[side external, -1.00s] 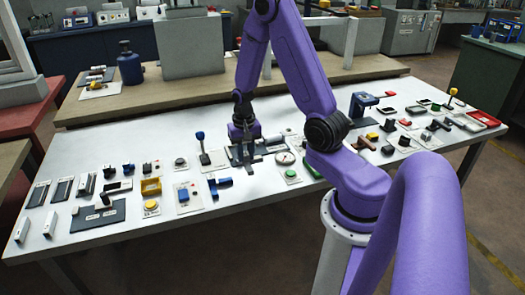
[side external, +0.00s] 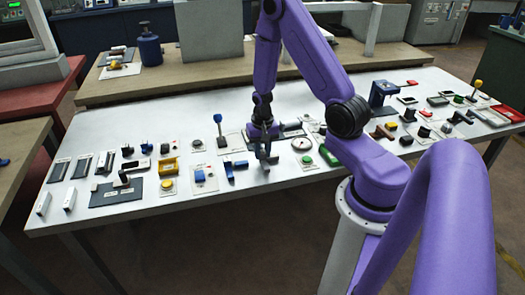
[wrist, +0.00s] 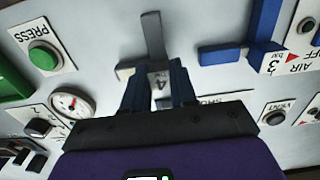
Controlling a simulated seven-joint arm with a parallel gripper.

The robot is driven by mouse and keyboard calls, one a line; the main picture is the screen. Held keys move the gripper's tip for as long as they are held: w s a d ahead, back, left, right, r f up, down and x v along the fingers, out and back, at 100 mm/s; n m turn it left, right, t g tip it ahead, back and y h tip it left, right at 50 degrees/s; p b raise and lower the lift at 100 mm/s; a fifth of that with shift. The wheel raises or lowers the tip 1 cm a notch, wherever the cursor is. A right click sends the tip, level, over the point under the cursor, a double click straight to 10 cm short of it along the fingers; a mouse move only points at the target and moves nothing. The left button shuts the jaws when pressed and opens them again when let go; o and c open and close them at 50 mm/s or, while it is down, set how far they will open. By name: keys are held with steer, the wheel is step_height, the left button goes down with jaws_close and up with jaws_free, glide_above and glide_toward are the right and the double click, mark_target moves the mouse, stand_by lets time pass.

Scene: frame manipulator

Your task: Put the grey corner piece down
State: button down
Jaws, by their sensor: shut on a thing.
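The grey corner piece (wrist: 153,36) is between the fingertips of my gripper (wrist: 158,85) in the wrist view. One leg points up the picture, and a short part shows left of the fingers. In the side external view my gripper (side external: 265,150) points down over the white table, with the corner piece (side external: 266,158) small at its tips. My gripper is shut on the piece. The fingers hide part of it. I cannot tell whether its underside touches the table. A plate marked 4 (wrist: 161,78) shows behind the fingers.
A blue angled piece (wrist: 222,54) lies close to the right in the wrist view, by a plate marked 3. A round gauge (wrist: 72,103) and a green PRESS button (wrist: 43,56) are on the left. A blue-knobbed lever (side external: 219,130) stands left of my gripper in the side view.

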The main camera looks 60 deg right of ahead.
steer(key=shift+f, duration=0.15)
steer(key=c, duration=0.9)
jaws_free()
